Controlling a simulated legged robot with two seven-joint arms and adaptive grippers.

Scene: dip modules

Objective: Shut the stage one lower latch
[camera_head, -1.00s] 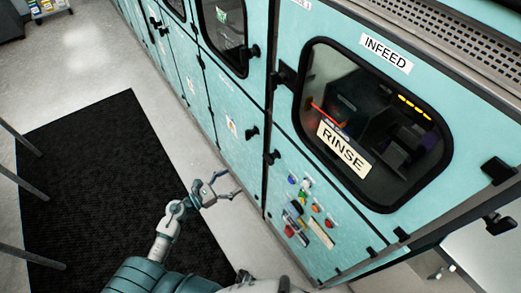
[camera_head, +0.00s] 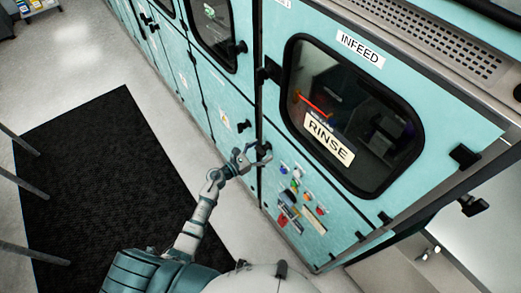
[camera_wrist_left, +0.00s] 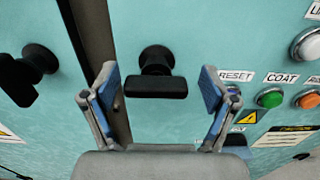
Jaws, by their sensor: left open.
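A black latch (camera_wrist_left: 157,80) sits on the teal panel just right of the dark door seam in the left wrist view. Its handle bar lies level across its round base. My left gripper (camera_wrist_left: 158,95) is open, one finger on each side of this latch, with no clear contact visible. In the head view my left gripper (camera_head: 256,157) is at the lower cabinet front, left of the button panel, and partly hides the latch there. I cannot read a stage label. My right gripper is not in view.
Another black latch (camera_wrist_left: 30,75) is left of the seam. Coloured buttons (camera_wrist_left: 270,99) are close to the right finger. The RINSE window (camera_head: 355,115) is above right. A black mat (camera_head: 100,180) lies on the floor at left.

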